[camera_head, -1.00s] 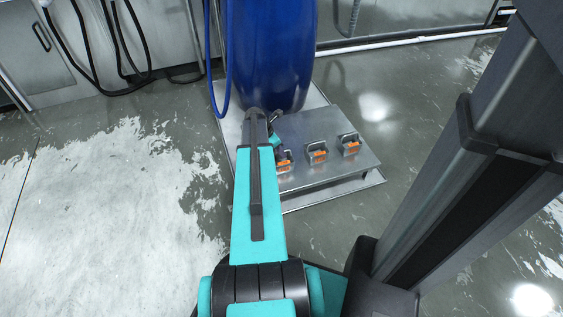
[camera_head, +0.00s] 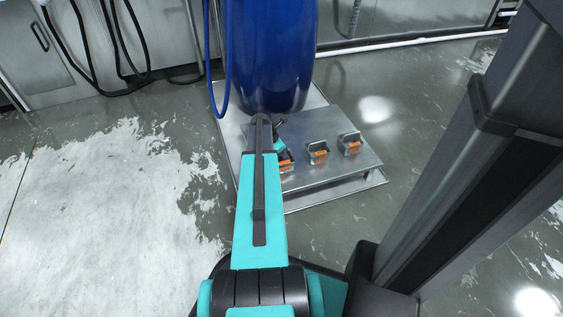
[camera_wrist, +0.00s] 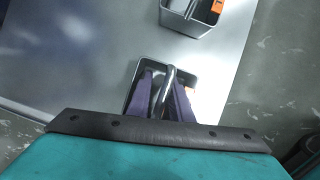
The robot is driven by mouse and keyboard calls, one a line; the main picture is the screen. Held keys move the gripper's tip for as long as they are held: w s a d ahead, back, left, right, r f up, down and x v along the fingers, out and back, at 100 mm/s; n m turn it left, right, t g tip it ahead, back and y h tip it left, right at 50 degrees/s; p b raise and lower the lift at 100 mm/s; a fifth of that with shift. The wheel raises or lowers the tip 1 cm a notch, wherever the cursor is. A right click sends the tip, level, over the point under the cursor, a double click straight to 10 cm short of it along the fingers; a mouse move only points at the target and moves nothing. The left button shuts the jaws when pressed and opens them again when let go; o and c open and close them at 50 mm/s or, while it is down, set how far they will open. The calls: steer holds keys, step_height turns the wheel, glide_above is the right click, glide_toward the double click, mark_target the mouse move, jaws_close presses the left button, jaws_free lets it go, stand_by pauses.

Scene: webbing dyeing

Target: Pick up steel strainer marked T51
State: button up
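Three small steel strainers with orange tags stand in a row on the metal platform: a left one (camera_head: 287,165), a middle one (camera_head: 318,153) and a right one (camera_head: 350,145). The tag markings are too small to read, so I cannot tell which is T51. My gripper is over the left strainer, partly hidden by my arm in the head view. In the wrist view my gripper (camera_wrist: 162,96) has its two dark fingers down at that strainer (camera_wrist: 152,65), one on each side of its curved steel handle (camera_wrist: 169,74). A gap shows between the fingers.
The neighbouring strainer (camera_wrist: 186,24) shows close by at the top of the wrist view. A large blue vessel (camera_head: 268,55) stands right behind the steel platform (camera_head: 335,172). A blue hose (camera_head: 222,70) hangs at its left. The wet floor around is clear.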

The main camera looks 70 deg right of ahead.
jaws_close()
steer(key=shift+r, duration=0.2)
stand_by(0.3)
steer(key=shift+r+p, duration=0.7)
steer(key=shift+r, duration=0.2)
step_height(320, 180, up, 2)
steer(key=shift+p, duration=0.65)
steer(key=s+a+p, duration=0.2)
steer(key=a, duration=0.5)
steer(key=s+a+p, duration=0.2)
steer(key=s+a, duration=0.1)
steer(key=a, duration=0.5)
steer(key=shift+s+r, duration=0.3)
steer(key=shift+r, duration=0.15)
